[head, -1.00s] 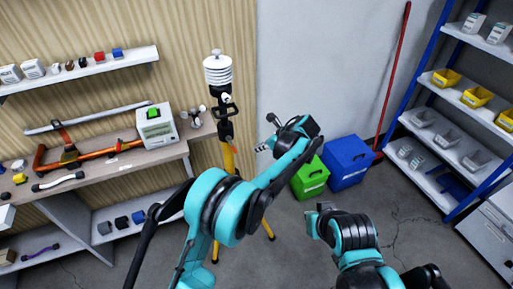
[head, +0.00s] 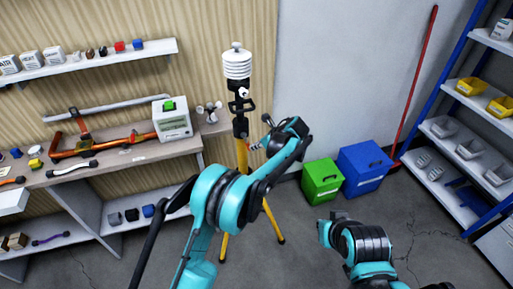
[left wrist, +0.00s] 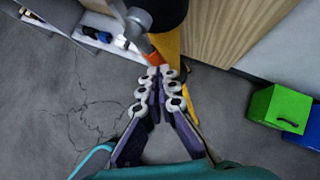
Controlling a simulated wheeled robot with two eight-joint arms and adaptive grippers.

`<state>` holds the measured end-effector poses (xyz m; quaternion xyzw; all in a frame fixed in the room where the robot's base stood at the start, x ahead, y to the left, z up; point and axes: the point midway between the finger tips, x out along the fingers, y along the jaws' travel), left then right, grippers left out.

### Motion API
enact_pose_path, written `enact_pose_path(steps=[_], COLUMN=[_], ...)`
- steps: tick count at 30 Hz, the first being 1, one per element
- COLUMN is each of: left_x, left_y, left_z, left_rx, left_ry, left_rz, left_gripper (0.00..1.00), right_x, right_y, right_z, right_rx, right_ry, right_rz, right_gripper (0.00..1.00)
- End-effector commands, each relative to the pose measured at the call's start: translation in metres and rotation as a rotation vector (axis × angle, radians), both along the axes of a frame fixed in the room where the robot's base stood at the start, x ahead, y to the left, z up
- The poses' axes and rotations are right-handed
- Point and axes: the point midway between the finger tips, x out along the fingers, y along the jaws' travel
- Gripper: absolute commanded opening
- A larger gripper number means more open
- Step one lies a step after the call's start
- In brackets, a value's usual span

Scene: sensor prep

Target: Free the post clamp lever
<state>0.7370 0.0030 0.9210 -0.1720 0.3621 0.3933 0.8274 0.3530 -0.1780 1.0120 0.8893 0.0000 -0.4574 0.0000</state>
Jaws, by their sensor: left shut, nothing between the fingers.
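The post is a dark upright with a white stacked-disc sensor (head: 237,65) on top, standing on a yellow-legged tripod (head: 270,218). My left gripper (head: 252,148) is just right of the post, below the sensor. In the left wrist view, its fingers (left wrist: 167,72) are shut with nothing between them. There a grey lever with an orange-red tip (left wrist: 153,58) comes down from the dark post (left wrist: 165,12). The tip is right at the fingertips; I cannot tell whether they touch.
A workbench (head: 120,160) with a white-and-green box (head: 172,120) and orange tools stands left of the post. A green bin (head: 322,182) and a blue bin (head: 364,170) stand on the floor to the right. Open floor lies in front.

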Motion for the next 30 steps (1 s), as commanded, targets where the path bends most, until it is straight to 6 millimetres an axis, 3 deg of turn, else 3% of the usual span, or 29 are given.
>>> enact_pose_path(steps=[8, 18, 30], left_x=[-0.003, -0.004, -0.004], left_y=[0.008, 0.010, 0.010], left_z=[-0.009, -0.009, 0.007], left_rx=[0.097, 0.092, 0.092], left_ry=[0.031, 0.030, 0.030], left_rz=[0.000, 0.000, 0.000], left_gripper=[0.00, 0.00, 0.00], right_x=[0.000, 0.000, 0.000], right_y=[0.000, 0.000, 0.000], right_z=[-0.001, 0.000, 0.008], right_rx=[0.000, 0.000, 0.000], right_ry=[0.000, 0.000, 0.000], right_rz=[0.000, 0.000, 0.000], right_gripper=[0.00, 0.00, 0.00])
